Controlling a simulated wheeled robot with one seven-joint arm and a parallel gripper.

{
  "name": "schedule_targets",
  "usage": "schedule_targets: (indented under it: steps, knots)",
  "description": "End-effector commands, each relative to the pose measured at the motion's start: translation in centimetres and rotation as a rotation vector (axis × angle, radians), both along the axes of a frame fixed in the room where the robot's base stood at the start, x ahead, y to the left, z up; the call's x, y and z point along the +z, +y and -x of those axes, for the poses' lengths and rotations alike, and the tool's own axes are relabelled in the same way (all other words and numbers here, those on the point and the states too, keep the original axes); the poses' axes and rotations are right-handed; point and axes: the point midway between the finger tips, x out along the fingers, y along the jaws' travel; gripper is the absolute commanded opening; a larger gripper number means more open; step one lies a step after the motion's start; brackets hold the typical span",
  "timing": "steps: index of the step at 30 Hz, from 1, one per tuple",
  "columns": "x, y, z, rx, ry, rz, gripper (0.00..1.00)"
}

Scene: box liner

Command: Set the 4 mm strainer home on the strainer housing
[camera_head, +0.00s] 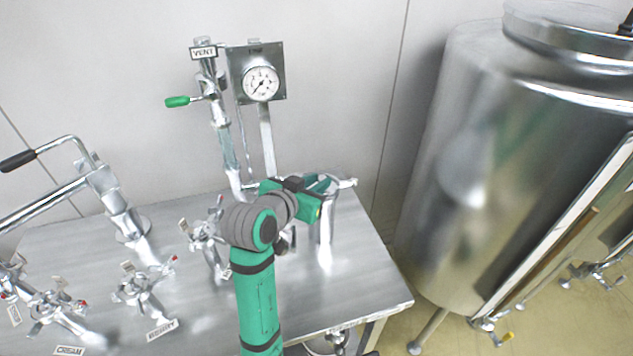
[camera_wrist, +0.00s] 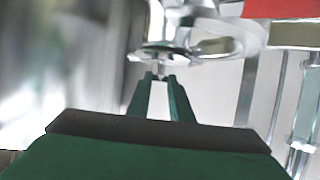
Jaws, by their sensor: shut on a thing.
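My gripper (camera_head: 316,186) is at the top of an upright metal cylinder (camera_head: 325,232), which looks like the strainer housing, near the back right of the steel table. In the wrist view my green fingers (camera_wrist: 160,79) are closed on a small metal tab (camera_wrist: 158,68). The tab joins a shiny round metal part (camera_wrist: 163,54), which I take for the strainer. Its mesh and any size mark do not show. My gripper covers part of the housing's top in the head view, so I cannot tell how the strainer sits against it.
A pipe labelled VENT (camera_head: 222,130) with a green handle and a pressure gauge (camera_head: 261,84) stand left of the housing. Several valves, including one labelled BERRY (camera_head: 145,290), occupy the table's left side. A large tank (camera_head: 500,170) stands right. The table's front right (camera_head: 365,285) is clear.

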Motion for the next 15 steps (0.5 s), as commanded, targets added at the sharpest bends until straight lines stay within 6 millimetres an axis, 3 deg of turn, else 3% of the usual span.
schedule_targets:
  steps: [11, 12, 14, 15]
  knots:
    - [-0.09, 0.00, -0.01, 0.000, -0.003, 0.001, 0.00]
    - [-0.06, 0.00, -0.01, 0.000, -0.004, -0.001, 0.29]
    - [-0.08, 0.00, 0.00, 0.001, -0.003, 0.000, 0.41]
    - [-0.09, 0.00, -0.01, 0.000, -0.003, 0.001, 0.41]
